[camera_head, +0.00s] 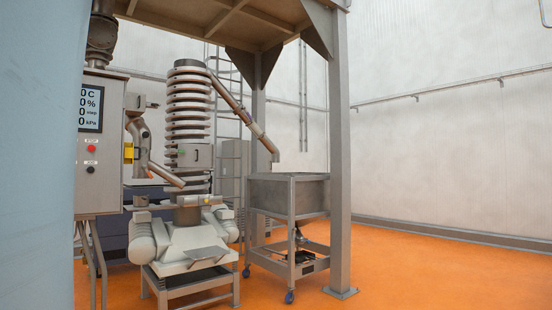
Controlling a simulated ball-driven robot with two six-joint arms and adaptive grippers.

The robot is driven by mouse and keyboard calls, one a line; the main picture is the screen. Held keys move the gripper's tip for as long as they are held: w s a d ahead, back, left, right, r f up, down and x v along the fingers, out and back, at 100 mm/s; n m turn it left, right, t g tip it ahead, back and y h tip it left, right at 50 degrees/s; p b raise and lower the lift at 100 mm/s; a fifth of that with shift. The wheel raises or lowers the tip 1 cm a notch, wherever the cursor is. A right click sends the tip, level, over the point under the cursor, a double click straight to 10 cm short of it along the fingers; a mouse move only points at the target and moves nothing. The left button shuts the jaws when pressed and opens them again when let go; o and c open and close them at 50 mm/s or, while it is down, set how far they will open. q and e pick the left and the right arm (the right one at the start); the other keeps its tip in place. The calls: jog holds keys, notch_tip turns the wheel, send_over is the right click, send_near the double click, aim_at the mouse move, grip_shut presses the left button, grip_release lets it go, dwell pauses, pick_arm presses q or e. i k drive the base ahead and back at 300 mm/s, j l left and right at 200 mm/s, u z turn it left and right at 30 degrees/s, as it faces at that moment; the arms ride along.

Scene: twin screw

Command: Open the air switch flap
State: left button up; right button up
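No air switch flap can be made out for certain. A grey control cabinet (107,180) stands at the left, with a lit display (91,108), a red button (91,149) and a black button below it. A small grey box (139,102) and a yellow part (129,152) show just right of the cabinet. They are too small to tell whether either has a flap. Neither of my grippers is in view.
A pale blue surface (38,160) fills the near left edge. A spiral tower machine (189,90) stands behind the cabinet. A wheeled hopper (288,195) and a steel post (340,150) stand right of it. The orange floor (440,270) at right is clear.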

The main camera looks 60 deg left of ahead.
aim_at(129, 158)
jog(key=i+u, duration=0.1)
jog(key=u, duration=0.35)
jog(key=i+j+u, duration=0.1)
jog(key=u, duration=0.8)
jog(key=i+u, duration=0.15)
jog(key=u, duration=0.3)
jog(key=i+l+u, duration=0.1)
jog(key=u, duration=0.75)
jog(key=i+l+u, duration=0.25)
jog(key=l+u, duration=0.3)
jog(key=l, duration=0.15)
jog(key=i+l+u, duration=0.25)
jog(key=l, duration=0.15)
jog(key=l+u, duration=0.25)
jog(key=l, duration=0.15)
jog(key=i+l, duration=0.1)
jog(key=l, duration=0.6)
jog(key=i+l+u, duration=0.1)
jog(key=l, duration=0.6)
